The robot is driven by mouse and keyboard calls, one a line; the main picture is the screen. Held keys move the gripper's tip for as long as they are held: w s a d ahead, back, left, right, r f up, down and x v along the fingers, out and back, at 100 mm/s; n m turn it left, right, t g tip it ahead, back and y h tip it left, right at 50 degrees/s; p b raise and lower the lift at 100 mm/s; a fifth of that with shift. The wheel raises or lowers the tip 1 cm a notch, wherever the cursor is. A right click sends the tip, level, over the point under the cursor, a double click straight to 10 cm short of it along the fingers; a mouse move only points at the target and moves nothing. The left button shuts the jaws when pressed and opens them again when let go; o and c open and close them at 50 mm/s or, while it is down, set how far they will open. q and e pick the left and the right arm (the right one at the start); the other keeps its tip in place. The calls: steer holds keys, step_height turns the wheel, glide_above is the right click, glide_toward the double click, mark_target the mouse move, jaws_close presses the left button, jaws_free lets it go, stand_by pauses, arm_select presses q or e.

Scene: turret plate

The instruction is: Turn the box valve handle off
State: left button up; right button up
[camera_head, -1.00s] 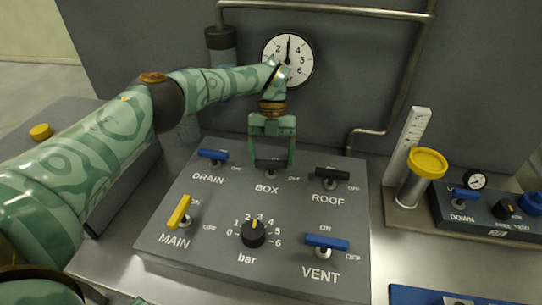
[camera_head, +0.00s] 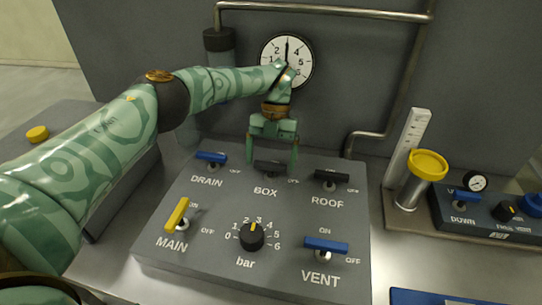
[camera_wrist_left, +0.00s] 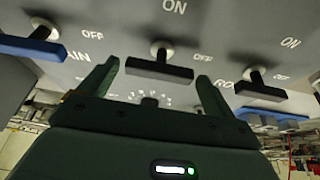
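The BOX valve handle (camera_head: 270,168) is a dark bar on the grey panel, lying crosswise with its right end toward the OFF label. It also shows in the left wrist view (camera_wrist_left: 160,68), level between the fingers, with ON above it and OFF to its right. My left gripper (camera_head: 272,162) is open at the BOX handle, one finger on each side. In the left wrist view the two fingers (camera_wrist_left: 156,80) stand clear of the bar's ends, with a gap on both sides. My right gripper is not in view.
The panel (camera_head: 215,235) also bears the blue DRAIN handle (camera_head: 211,157), black ROOF handle (camera_head: 332,177), yellow MAIN handle (camera_head: 177,214), blue VENT handle (camera_head: 326,246) and bar knob (camera_head: 252,237). A round gauge (camera_head: 301,55) and pipes are on the wall behind.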

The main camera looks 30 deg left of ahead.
arm_select(q)
steer(key=shift+o, duration=0.2)
stand_by(0.3)
